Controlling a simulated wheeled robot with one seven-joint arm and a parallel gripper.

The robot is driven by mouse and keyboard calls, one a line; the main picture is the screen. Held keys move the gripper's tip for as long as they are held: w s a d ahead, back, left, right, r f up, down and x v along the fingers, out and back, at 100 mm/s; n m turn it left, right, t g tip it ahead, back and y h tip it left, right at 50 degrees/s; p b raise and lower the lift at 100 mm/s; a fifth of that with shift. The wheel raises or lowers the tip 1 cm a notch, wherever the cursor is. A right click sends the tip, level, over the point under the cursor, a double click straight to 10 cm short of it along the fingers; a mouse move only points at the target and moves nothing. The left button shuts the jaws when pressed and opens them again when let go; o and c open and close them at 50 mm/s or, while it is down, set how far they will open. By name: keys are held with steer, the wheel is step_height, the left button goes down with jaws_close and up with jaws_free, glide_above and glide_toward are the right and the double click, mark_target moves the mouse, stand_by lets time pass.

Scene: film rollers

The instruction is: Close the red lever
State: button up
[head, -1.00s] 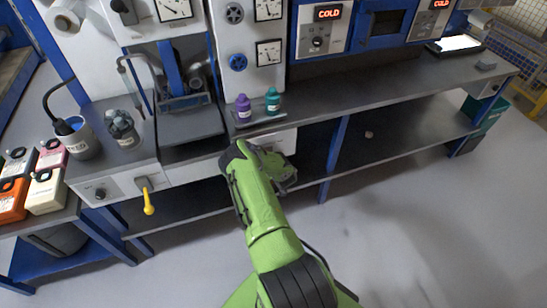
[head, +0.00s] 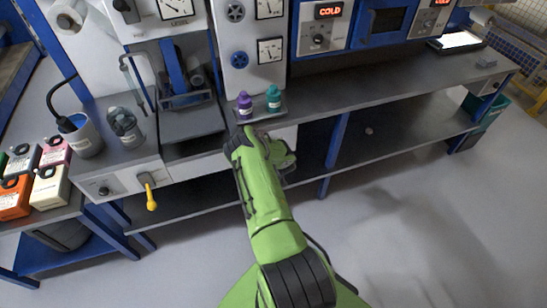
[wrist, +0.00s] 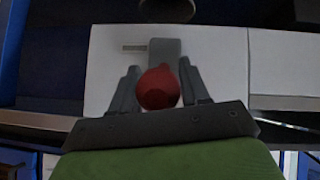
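The red lever shows in the wrist view as a round red knob (wrist: 158,88) in front of a grey mounting plate on a white panel. My gripper (wrist: 159,70) has one dark finger on each side of the knob. The fingers stand apart, and I cannot tell whether either touches it. In the head view my green arm reaches down to the bench front below the purple and teal bottles. It hides the red lever and my fingers there.
A yellow lever (head: 149,196) hangs from the panel at left. A purple bottle (head: 244,106) and a teal bottle (head: 273,98) stand on the bench tray above my arm. A dark reddish round thing (wrist: 166,9) is cut off at the wrist view's top. Floor at right is clear.

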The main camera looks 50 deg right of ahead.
steer(key=o, duration=0.3)
steer(key=shift+w, duration=0.1)
steer(key=p+v, duration=0.5)
steer(key=v, duration=1)
steer(key=shift+a+r, duration=0.2)
steer(key=shift+r, duration=0.1)
